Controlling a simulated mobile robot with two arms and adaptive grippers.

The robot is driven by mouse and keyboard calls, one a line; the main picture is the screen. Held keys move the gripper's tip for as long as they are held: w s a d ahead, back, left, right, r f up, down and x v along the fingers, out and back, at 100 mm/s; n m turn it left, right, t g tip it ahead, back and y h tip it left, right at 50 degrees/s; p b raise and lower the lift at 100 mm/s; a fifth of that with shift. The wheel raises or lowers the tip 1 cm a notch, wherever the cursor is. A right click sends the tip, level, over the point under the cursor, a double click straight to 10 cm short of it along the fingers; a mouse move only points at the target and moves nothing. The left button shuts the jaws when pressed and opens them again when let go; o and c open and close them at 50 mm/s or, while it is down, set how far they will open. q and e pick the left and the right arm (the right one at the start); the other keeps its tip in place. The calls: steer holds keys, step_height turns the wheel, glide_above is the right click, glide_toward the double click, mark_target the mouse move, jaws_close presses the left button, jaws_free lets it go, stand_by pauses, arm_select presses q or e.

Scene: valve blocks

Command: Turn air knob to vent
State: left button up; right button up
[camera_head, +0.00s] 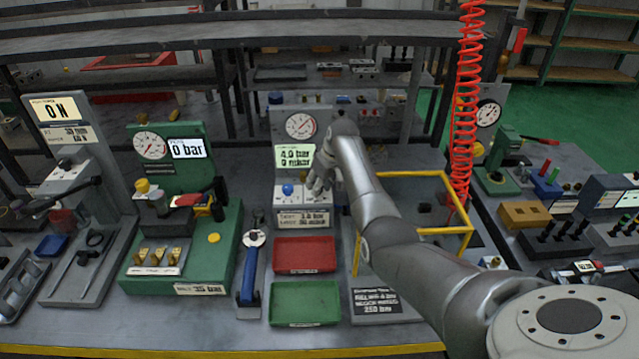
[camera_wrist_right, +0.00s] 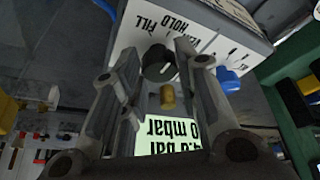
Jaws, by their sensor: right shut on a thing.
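The air knob (camera_wrist_right: 158,62) is the black knob on a white panel marked FILL, HOLD and a partly hidden third word in the right wrist view. My right gripper (camera_wrist_right: 160,75) is shut on it, one finger on either side. Which mark the knob points to is hard to tell. In the head view my right gripper (camera_head: 318,182) is at the grey test station's panel, and its fingers hide the knob. The green display (camera_head: 295,156) above reads 4.0 bar and 0 mbar. My left gripper is not in view.
A blue knob (camera_head: 288,189) sits beside my gripper on the same panel. A brass part (camera_wrist_right: 168,97) is close to the fingers. A red tray (camera_head: 305,254) and a green tray (camera_head: 305,302) lie in front. A yellow frame (camera_head: 425,174) stands right of the station, near my arm.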

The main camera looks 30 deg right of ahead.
steer(key=shift+a+r+m+h+p, duration=0.2)
steer(key=shift+m+h+p, duration=0.2)
steer(key=shift+m+p, duration=0.8)
steer(key=shift+m+h+p, duration=0.3)
steer(key=shift+m+p, duration=0.4)
steer(key=shift+m, duration=0.1)
steer(key=shift+f+m+g+h+p, duration=0.15)
steer(key=shift+m+g+h+p, duration=0.15)
steer(key=shift+m, duration=0.4)
steer(key=shift+a+m+h, duration=0.1)
steer(key=shift+m+h, duration=0.5)
steer(key=shift+m, duration=1)
steer(key=shift+w+g, duration=0.1)
steer(key=shift+g, duration=0.2)
steer(key=o, duration=1)
steer(key=shift+f, duration=0.1)
